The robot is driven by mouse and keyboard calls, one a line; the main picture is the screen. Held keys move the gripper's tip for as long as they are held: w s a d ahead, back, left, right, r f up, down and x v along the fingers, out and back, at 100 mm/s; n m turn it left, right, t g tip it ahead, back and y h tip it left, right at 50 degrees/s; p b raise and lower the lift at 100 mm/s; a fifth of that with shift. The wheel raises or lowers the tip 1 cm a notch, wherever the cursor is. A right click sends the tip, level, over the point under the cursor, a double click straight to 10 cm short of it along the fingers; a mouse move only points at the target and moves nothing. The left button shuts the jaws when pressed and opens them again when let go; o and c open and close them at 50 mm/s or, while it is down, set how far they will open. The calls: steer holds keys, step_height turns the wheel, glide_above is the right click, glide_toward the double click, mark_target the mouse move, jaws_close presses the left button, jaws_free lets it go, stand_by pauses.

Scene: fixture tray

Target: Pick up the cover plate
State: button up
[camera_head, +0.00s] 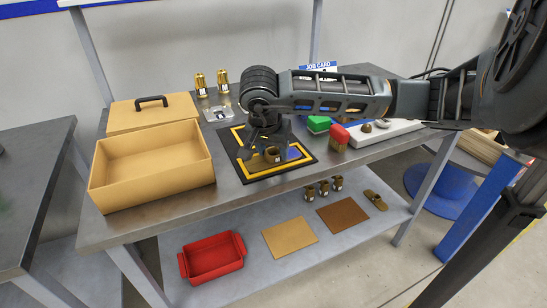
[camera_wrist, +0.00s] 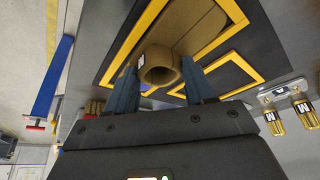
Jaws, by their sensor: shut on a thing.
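The brown cover plate, with a raised hollow boss (camera_wrist: 160,66) and a flat body (camera_wrist: 188,22), shows between my fingers in the wrist view. In the head view only a small brown part of it (camera_head: 273,156) with a white label shows below my gripper (camera_head: 266,146). My gripper is shut on the piece at its boss, one finger on each side, as the wrist view also shows (camera_wrist: 161,88). It is over the black mat with yellow outlines (camera_head: 243,168). My fingers and wrist hide part of the piece. I cannot tell whether it touches the mat.
A tan open box (camera_head: 150,185) and a lid with a black handle (camera_head: 150,113) stand to the left. A red-topped block (camera_head: 339,137) and a green block (camera_head: 318,123) are close on the right. Brass cylinders (camera_head: 222,80) stand behind. The lower shelf holds a red tray (camera_head: 212,258).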

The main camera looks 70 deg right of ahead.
steer(key=shift+r, duration=0.15)
steer(key=shift+r, duration=0.55)
step_height(320, 180, up, 2)
steer(key=shift+d+r+b, duration=0.1)
steer(key=shift+r+b, duration=0.1)
steer(key=shift+b, duration=0.25)
steer(key=s+d+r+b, duration=0.2)
steer(key=s+d+r, duration=0.4)
steer(key=s, duration=0.4)
steer(key=shift+r+b, duration=0.3)
steer(key=shift+r, duration=0.3)
